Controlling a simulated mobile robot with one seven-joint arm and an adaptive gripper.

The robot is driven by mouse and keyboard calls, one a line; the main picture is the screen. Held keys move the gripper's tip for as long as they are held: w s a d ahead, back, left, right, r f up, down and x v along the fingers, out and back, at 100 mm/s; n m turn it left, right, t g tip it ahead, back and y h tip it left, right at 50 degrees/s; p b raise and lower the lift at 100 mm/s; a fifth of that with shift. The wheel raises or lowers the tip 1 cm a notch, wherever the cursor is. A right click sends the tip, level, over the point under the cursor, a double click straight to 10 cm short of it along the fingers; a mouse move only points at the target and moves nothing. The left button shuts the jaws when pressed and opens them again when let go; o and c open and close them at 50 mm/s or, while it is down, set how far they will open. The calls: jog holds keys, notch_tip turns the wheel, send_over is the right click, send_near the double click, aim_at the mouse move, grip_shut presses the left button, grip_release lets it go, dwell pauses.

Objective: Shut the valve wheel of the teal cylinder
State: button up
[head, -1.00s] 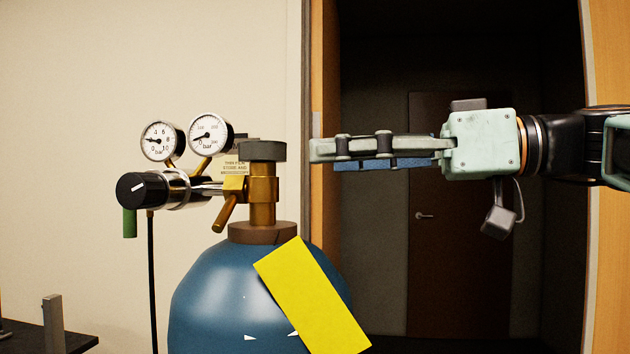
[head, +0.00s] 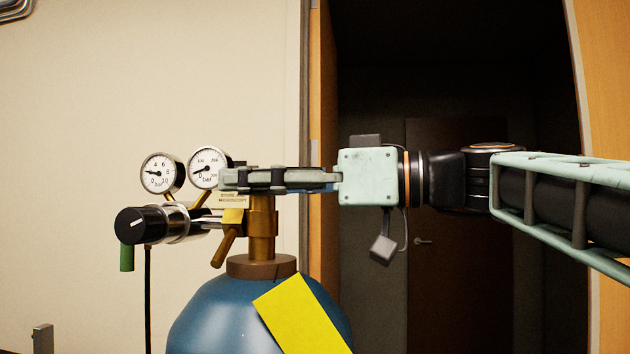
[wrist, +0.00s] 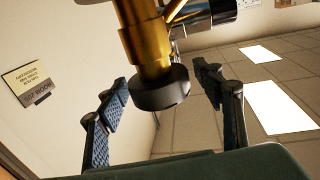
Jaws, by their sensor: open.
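The teal cylinder (head: 225,315) stands upright at the lower middle of the head view, with a brass valve (head: 262,225) on its neck. Its dark valve wheel (wrist: 160,90) shows in the wrist view between my two spread fingers. In the head view the wheel is largely hidden behind the near finger. My gripper (head: 230,178) is open and reaches in level from the right at wheel height. Gaps show on both sides of the wheel in the wrist view, so I see no contact.
A regulator (head: 150,224) with two round gauges (head: 162,173) sits left of the valve, close beyond my fingertips. A yellow tag (head: 303,315) lies on the cylinder's shoulder. A doorway (head: 460,110) opens behind my arm. A pale wall (head: 120,80) stands behind the regulator.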

jog(key=c, duration=1.2)
jog(key=t+b, duration=0.1)
jog(key=m+b, duration=0.1)
jog(key=b, duration=0.1)
jog(key=shift+s+f+t+h, duration=0.1)
jog(key=shift+f+t+h, duration=0.2)
jog(key=shift+t, duration=0.1)
jog(key=shift+m+t+h+b, duration=0.3)
jog(key=shift+m+t+b, duration=0.3)
jog(key=shift+t+b, duration=0.2)
jog(key=shift+r+m+t+h, duration=0.3)
jog(key=shift+m+t, duration=0.1)
jog(key=shift+t, duration=0.1)
jog(key=o, duration=1.2)
jog(key=shift+d, duration=0.2)
jog(key=v, duration=1.1)
jog(key=shift+d, duration=0.3)
